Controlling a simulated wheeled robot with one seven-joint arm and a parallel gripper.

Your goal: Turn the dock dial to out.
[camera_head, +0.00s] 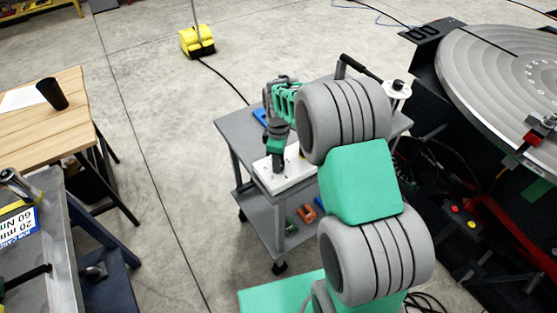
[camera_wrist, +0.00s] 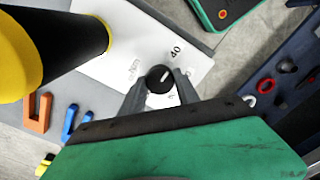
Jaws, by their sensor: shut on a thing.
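A round black dial (camera_wrist: 157,73) with a white pointer mark sits on a white panel (camera_wrist: 125,45) in the wrist view. A printed "40" is beside it, with other small lettering that is hard to read. My gripper (camera_wrist: 160,82) has a grey finger on each side of the dial and is shut on it. In the head view my gripper (camera_head: 279,163) points down at the white box (camera_head: 289,184) on the grey cart (camera_head: 236,130); the dial is hidden there. I cannot make out the word "out" in either view.
A black and yellow cylinder (camera_wrist: 62,42) stands close left of my gripper in the wrist view. Orange (camera_wrist: 38,112) and blue (camera_wrist: 68,120) pieces lie below the cart top's edge. A large round grey table (camera_head: 500,75) is at right, a wooden table (camera_head: 50,110) at left.

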